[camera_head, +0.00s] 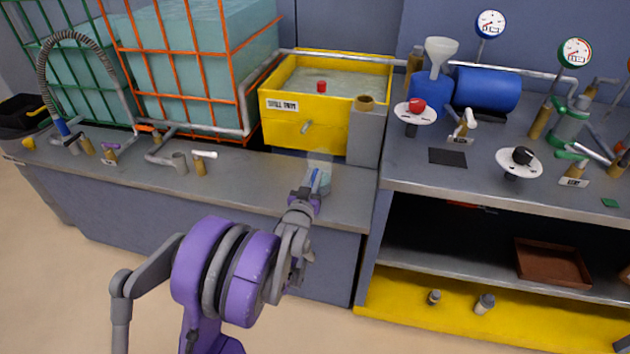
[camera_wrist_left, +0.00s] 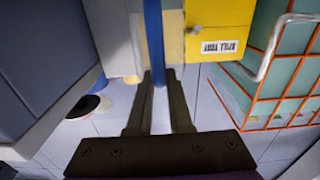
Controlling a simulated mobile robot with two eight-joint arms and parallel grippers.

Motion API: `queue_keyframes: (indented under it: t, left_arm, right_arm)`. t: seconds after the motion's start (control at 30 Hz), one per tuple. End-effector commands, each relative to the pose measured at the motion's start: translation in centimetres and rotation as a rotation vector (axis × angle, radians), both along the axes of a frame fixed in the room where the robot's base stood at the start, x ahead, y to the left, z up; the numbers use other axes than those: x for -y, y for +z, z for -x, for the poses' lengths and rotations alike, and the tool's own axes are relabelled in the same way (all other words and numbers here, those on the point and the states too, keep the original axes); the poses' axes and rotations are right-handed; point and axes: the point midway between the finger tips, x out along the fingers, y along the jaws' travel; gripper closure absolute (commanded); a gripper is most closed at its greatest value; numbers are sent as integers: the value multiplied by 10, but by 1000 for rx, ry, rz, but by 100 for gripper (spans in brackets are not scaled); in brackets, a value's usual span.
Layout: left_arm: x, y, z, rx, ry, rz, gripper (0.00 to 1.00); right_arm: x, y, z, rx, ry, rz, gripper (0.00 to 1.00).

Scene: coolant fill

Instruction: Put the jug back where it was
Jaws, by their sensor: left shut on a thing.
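The jug (camera_head: 325,180) is small and translucent, with a blue handle. It is at the bench's right part, in front of the grey block beside the yellow tank. My left gripper (camera_head: 312,192) reaches it from the front and is shut on its blue handle. In the left wrist view the blue handle (camera_wrist_left: 153,40) runs between the two fingers of the left gripper (camera_wrist_left: 160,82). The jug looks upright; whether its base touches the bench I cannot tell. My right gripper is not in view.
The yellow tank (camera_head: 283,125) with a red knob stands behind the jug. Caged teal containers (camera_head: 195,60) stand left. A higher bench (camera_head: 440,180) with a funnel, blue cylinder and valves stands to the right.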

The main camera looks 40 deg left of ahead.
Motion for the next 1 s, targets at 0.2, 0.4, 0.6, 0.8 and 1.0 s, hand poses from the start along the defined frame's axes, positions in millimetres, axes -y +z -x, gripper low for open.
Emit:
queue_keyframes:
  t: [0.2,0.4,0.6,0.8,1.0]
  left_arm:
    - [0,-4,0,1,0,-1,100]
    - [0,-7,0,0,0,0,76]
    - [0,-7,0,0,0,0,52]
    - [0,-6,0,0,0,0,52]
    - [7,-4,11,0,0,0,52]
  right_arm:
    - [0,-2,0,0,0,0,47]
    - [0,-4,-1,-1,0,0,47]
    - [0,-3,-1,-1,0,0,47]
    - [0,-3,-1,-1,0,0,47]
    - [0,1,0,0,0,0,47]
